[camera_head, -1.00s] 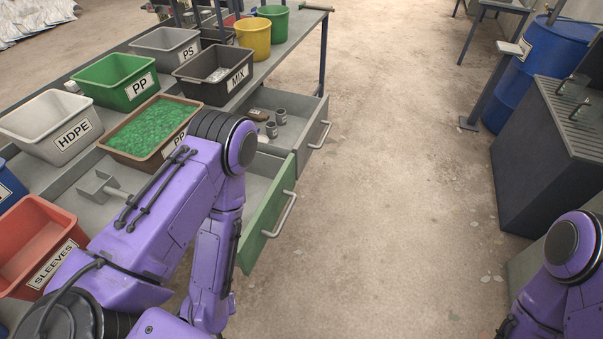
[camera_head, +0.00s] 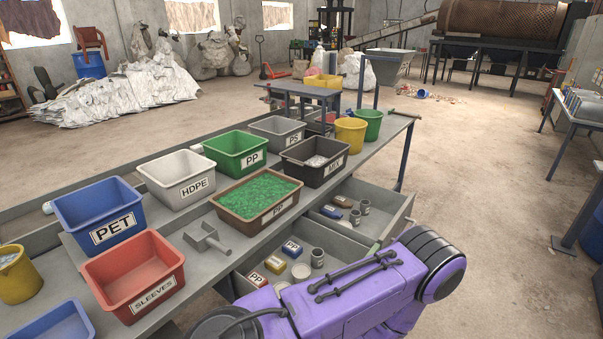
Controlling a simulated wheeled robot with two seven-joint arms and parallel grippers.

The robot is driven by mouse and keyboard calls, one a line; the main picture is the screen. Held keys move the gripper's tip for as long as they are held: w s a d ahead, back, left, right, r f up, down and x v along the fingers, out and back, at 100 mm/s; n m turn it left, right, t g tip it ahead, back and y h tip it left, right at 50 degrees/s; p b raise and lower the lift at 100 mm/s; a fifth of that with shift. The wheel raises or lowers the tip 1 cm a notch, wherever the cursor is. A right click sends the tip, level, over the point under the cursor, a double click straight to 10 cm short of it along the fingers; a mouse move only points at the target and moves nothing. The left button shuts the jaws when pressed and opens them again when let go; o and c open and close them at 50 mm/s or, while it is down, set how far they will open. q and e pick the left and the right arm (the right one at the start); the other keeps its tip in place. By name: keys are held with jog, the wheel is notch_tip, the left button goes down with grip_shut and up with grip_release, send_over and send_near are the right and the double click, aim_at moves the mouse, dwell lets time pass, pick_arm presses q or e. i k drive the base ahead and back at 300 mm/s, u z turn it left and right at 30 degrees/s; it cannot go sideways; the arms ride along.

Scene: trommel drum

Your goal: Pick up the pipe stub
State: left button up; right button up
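Small grey cylinders that look like pipe stubs stand in two open drawers under the bench. Two are in the far drawer, one at its right (camera_head: 365,207) and one just left of it (camera_head: 354,216). In the near drawer a grey cylinder (camera_head: 317,257) stands beside a lower round grey piece (camera_head: 301,271). I cannot tell which one is the task's pipe stub. Neither of my grippers is in view.
The bench holds labelled bins: PET (camera_head: 98,215), SLEEVES (camera_head: 133,275), HDPE (camera_head: 178,177), green PP (camera_head: 236,150) and MIX (camera_head: 314,160). A brown tray of green flakes (camera_head: 257,198) and a grey scoop (camera_head: 207,238) are there too.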

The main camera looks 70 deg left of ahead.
aim_at(318, 254)
jog(key=k, duration=0.25)
jog(key=u, duration=1)
